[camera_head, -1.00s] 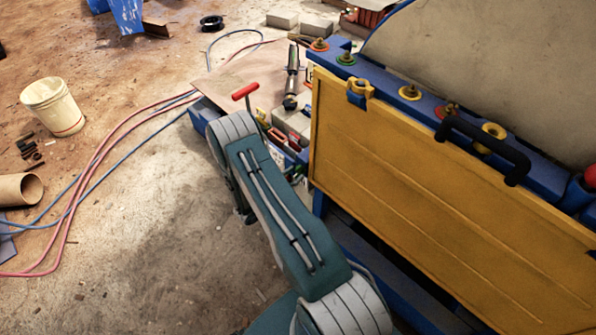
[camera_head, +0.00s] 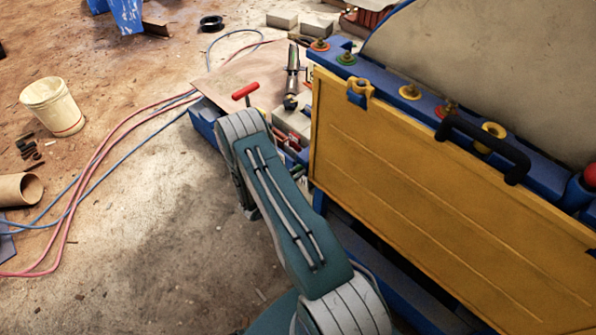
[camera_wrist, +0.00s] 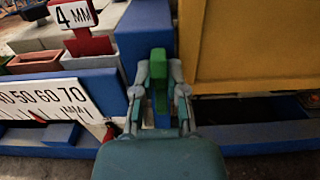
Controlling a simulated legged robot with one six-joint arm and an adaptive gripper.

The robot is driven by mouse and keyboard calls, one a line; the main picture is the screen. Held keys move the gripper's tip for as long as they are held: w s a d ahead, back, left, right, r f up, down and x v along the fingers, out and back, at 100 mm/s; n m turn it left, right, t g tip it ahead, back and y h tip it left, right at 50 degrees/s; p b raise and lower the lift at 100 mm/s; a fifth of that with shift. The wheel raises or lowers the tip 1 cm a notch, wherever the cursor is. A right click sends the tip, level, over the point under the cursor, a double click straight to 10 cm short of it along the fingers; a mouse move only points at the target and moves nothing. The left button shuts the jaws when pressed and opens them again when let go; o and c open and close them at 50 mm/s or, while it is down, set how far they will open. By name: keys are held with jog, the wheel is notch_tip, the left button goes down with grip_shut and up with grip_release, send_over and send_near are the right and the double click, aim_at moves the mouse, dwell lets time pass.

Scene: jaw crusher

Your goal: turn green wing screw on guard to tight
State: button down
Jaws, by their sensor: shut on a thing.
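The green wing screw (camera_wrist: 158,66) shows in the wrist view as an upright green tab, at the left edge of the yellow guard (camera_wrist: 245,50). My gripper (camera_wrist: 160,78) is shut on it, with one finger on each side. The blue frame lies behind and below the screw. In the head view the yellow guard (camera_head: 430,190) is a large panel on the right. There my arm hides my gripper and the wing screw. How tight the screw is cannot be told.
A "4 MM" sign (camera_wrist: 74,14) and a numbered scale plate (camera_wrist: 45,97) stand left of my gripper in the wrist view. A black handle (camera_head: 490,145) sits on the guard's top edge. A red T-handle (camera_head: 245,91) and hoses (camera_head: 125,135) are at left.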

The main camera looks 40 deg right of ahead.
jog(key=shift+m, duration=0.4)
jog(key=m, duration=0.3)
jog(key=shift+m, duration=0.4)
jog(key=m, duration=0.4)
jog(key=shift+s+f+m, duration=0.1)
jog(key=shift+s+m, duration=0.1)
jog(key=shift+m, duration=0.1)
jog(key=shift+s+f+m, duration=0.1)
jog(key=shift+f+m, duration=0.1)
jog(key=shift+m, duration=1.9)
jog(key=shift+s+f+m, duration=0.1)
jog(key=shift+f+m, duration=0.05)
jog(key=shift+m, duration=1.95)
jog(key=c, duration=0.7)
grip_release()
jog(key=shift+f, duration=0.1)
jog(key=shift+d, duration=0.15)
